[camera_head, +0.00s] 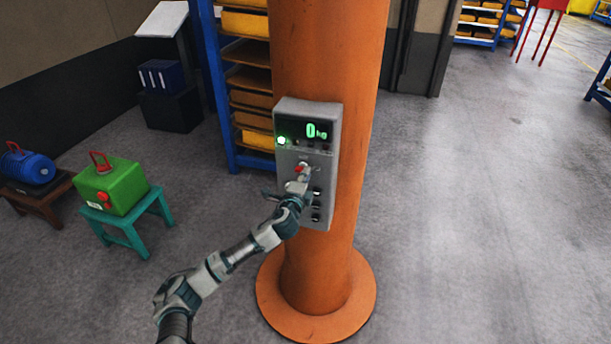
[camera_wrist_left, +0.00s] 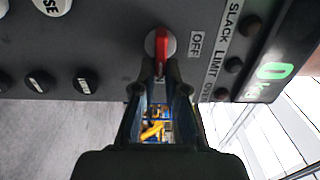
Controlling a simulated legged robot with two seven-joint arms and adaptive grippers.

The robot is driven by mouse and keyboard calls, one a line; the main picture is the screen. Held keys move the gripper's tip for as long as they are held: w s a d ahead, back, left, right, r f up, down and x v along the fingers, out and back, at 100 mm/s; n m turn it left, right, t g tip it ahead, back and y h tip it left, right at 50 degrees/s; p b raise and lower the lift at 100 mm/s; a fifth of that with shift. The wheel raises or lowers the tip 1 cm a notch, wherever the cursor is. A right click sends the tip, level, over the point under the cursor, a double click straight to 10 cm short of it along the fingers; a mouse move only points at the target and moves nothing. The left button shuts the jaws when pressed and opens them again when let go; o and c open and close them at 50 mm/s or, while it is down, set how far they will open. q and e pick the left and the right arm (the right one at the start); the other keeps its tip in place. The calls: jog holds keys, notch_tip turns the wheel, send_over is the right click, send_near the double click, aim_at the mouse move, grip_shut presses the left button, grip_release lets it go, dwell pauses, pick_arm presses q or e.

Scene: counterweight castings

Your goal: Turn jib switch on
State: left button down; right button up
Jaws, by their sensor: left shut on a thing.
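A grey control box (camera_head: 289,218) is mounted on an orange column and carries the jib switch, a red handle (camera_head: 299,168) on a pale round base. The switch also shows in the left wrist view (camera_wrist_left: 161,45), with an OFF label (camera_wrist_left: 195,44) beside it. My left gripper (camera_head: 300,180) reaches the box from the lower left. In the left wrist view, its fingertips (camera_wrist_left: 161,84) are at the near end of the red handle, shut on it. The fingers partly hide that end and the lettering there. My right gripper is not in view.
A display (camera_head: 316,131) reads 0 kg, with a lit green lamp (camera_head: 281,141) beside it. Several black knobs (camera_wrist_left: 86,84) sit near the switch. The orange column (camera_head: 325,60) stands on a round base. A green case (camera_head: 110,187) on a teal stool stands left. Floor at right is clear.

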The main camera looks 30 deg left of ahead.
pick_arm(q)
jog(key=c, duration=1.3)
grip_release()
jog(key=shift+f, duration=0.4)
jog(key=shift+o, duration=0.4)
jog(key=shift+w, duration=0.15)
jog(key=shift+a+r, duration=0.1)
jog(key=v, duration=1.2)
jog(key=shift+w, duration=0.1)
